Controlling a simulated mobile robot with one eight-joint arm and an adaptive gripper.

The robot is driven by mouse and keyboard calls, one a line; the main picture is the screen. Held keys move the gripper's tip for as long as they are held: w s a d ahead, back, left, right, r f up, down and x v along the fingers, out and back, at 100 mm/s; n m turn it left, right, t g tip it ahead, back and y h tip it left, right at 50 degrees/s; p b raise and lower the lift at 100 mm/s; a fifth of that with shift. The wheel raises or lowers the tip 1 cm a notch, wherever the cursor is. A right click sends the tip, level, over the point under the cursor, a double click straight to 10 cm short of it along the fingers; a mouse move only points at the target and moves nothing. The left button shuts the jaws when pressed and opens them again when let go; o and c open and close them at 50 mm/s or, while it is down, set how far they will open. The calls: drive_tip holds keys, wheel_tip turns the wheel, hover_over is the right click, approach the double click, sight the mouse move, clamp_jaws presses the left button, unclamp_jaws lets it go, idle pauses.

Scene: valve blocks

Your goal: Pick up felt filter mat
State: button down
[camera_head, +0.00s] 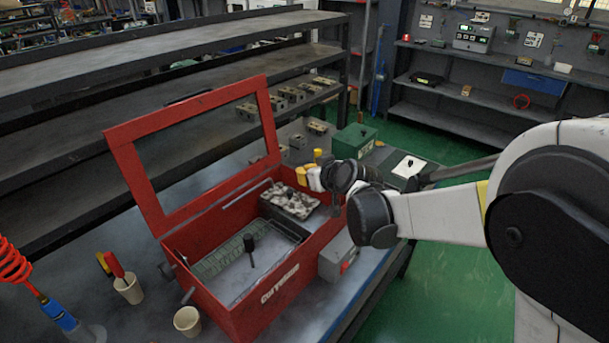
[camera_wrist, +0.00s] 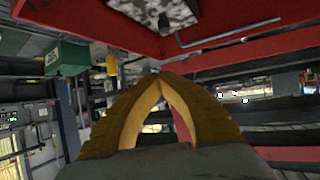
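A grey-white speckled mat (camera_head: 290,201), which looks like the felt filter mat, lies at the back right inside the open red box (camera_head: 262,315). Part of it shows at the top of the wrist view (camera_wrist: 150,10). My gripper (camera_head: 303,175) is above the box's right end, beside and above the mat, apart from it. In the wrist view, its yellow fingers (camera_wrist: 160,82) meet at the tips with nothing held between them.
The red box's framed lid (camera_head: 122,170) stands open at the back. A dark-handled tool (camera_head: 250,248) is in the box. A green box (camera_head: 354,141) and metal blocks are behind. Cups (camera_head: 187,321) stand at the front left. A grey box (camera_head: 338,257) sits against the right side.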

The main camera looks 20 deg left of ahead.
drive_tip(key=shift+c, duration=2.2)
unclamp_jaws()
drive_tip(key=shift+d, duration=0.1)
